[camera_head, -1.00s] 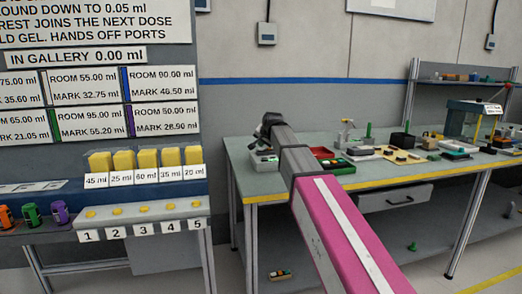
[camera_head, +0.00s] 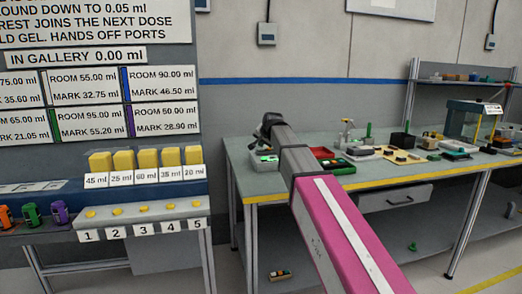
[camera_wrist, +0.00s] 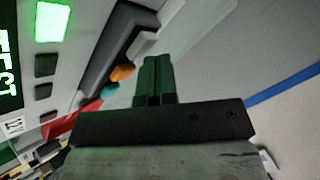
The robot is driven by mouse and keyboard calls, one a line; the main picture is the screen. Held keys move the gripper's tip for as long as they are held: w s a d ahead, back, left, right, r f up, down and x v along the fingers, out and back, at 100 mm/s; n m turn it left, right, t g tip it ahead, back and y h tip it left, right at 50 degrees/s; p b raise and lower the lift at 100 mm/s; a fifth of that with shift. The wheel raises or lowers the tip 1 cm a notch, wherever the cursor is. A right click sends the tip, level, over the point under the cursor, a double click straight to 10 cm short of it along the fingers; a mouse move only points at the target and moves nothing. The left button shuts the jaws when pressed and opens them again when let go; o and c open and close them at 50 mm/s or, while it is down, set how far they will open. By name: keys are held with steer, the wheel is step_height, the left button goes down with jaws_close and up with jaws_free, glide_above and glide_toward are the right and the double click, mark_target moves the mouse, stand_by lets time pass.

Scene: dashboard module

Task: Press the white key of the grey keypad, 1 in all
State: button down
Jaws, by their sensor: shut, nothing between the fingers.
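In the wrist view my gripper (camera_wrist: 155,80) is shut, its two dark green fingers side by side with nothing between them. To its left is a light grey panel (camera_wrist: 70,60) with a bright, pale green lit square (camera_wrist: 52,20) and several dark square keys (camera_wrist: 45,65) below it. An orange piece (camera_wrist: 122,72) and a teal piece (camera_wrist: 108,92) lie left of the fingertips. I cannot tell which piece is the white key. In the head view a small light grey box (camera_head: 263,163) with a green patch is beside my arm, which hides my fingers.
In the head view the workbench (camera_head: 236,160) holds red and green trays (camera_head: 337,166) and several small devices. A dosing stand (camera_head: 150,190) with yellow blocks is at left. In the wrist view a dark screen (camera_wrist: 8,70) shows green letters at the left edge.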

steer(key=shift+r, duration=0.65)
steer(key=shift+r, duration=0.15)
steer(key=shift+r, duration=2.35)
